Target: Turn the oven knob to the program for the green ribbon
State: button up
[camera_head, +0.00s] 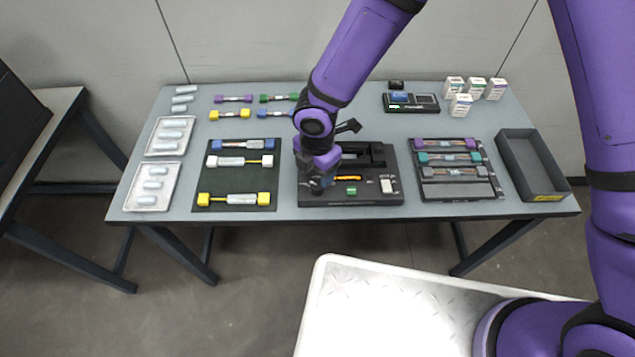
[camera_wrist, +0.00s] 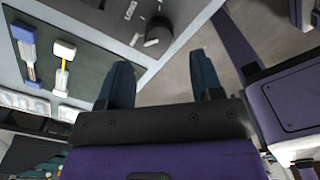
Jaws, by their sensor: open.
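The dark round knob (camera_wrist: 158,33) shows in the wrist view on a dark panel, with small white labels beside it. In the head view the knob is hidden by my gripper (camera_head: 319,184), which is low over the left front of the black station (camera_head: 360,199). In the wrist view my gripper (camera_wrist: 160,62) is open, its two fingers apart and nothing between them. The knob lies beyond the fingertips; contact is not visible. A green-ended ribbon piece (camera_head: 278,98) lies at the table's back. A small green block (camera_head: 351,190) is on the station.
A dark mat (camera_head: 238,182) with blue, white and yellow ended pieces is left of the station. A holder (camera_head: 459,189) with several pieces and an empty grey bin (camera_head: 532,165) are right. Small boxes (camera_head: 461,104) stand behind. White trays (camera_head: 154,185) are far left.

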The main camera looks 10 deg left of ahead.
aim_at(317, 185)
notch_tip(317, 185, down, 6)
jog(key=shift+r, duration=0.1)
dwell(0.4)
jog(key=c, duration=0.9)
